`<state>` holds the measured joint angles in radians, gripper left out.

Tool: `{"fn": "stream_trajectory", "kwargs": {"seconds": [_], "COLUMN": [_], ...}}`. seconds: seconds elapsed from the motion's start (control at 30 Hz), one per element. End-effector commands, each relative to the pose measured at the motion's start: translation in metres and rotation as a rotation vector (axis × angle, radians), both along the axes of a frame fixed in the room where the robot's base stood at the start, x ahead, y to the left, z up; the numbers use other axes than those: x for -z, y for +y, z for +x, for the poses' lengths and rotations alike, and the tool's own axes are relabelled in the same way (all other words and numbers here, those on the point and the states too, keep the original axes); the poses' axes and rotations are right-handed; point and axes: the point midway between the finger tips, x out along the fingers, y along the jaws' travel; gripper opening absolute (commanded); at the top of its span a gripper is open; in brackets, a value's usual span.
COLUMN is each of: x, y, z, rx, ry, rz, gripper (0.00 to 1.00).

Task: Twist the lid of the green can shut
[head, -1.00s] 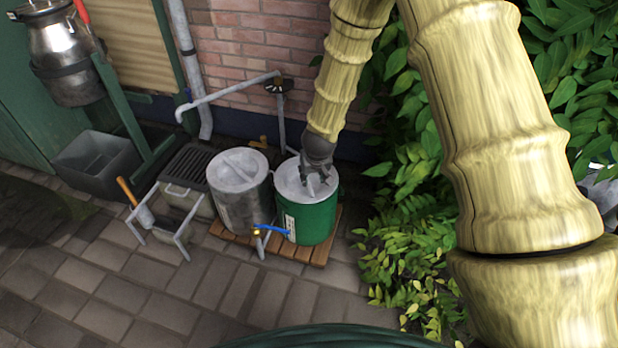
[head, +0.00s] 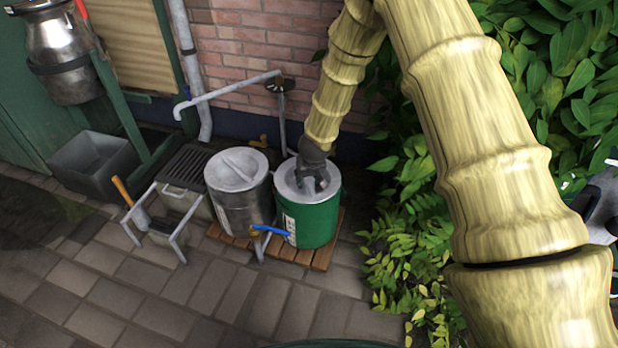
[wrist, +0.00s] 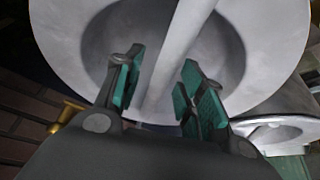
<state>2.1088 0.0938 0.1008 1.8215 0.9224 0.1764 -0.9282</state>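The green can (head: 320,222) stands on a wooden slatted base, with a pale grey round lid (head: 287,181) on top. The lid also fills the upper wrist view (wrist: 75,40), where a raised straight bar (wrist: 180,40) crosses its recessed middle. My gripper (head: 315,187) points down over the lid. In the wrist view my gripper (wrist: 160,85) has its teal-padded fingers apart, one on each side of the bar, with gaps visible. Contact with the bar is not clear. The lid's seating on the can is too small to judge.
A grey metal can (head: 240,205) with a similar lid stands close on the left. A blue-handled tap (head: 268,231) is at the front. A grey pipe (head: 235,88) runs along the brick wall behind. Leafy bushes (head: 430,220) crowd the right. Paving in front is clear.

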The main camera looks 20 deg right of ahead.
Motion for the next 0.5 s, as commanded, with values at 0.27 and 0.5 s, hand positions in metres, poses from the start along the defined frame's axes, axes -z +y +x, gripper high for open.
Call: {"fn": "stream_trajectory", "kwargs": {"seconds": [0.27,0.5], "x": [0.0085,0.0081], "y": [-0.0001,-0.0001], "z": [0.0029,0.0028], "rx": [0.000,0.000], "ry": [0.001,0.001], "rz": [0.000,0.000], "gripper": [0.39,0.28]}}
